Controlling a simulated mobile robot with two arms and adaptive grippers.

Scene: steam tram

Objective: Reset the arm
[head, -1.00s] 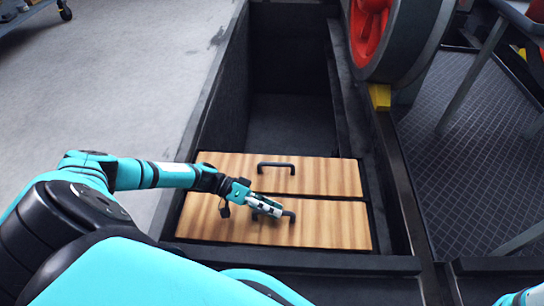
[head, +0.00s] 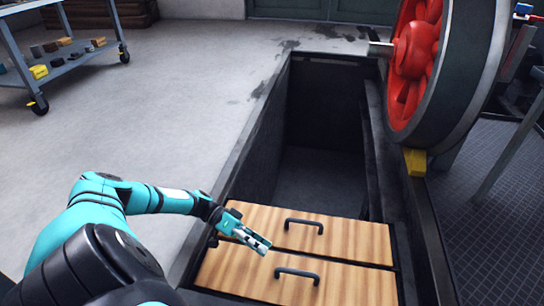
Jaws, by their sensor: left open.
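My left gripper (head: 262,245) is open and empty, at the end of the teal left arm. It shows above the left part of two wooden boards that lie over the near end of a dark pit. The far board (head: 355,240) has a black handle (head: 304,224). The near board (head: 340,285) has a black handle (head: 297,273). The gripper is to the left of both handles and apart from them. My right gripper is out of view.
The open pit (head: 318,170) stretches beyond the boards. A large red wheel (head: 415,60) stands at its right, with a yellow block (head: 415,162) at its base. A cart (head: 75,62) with small items stands at the upper left. The grey floor at left is clear.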

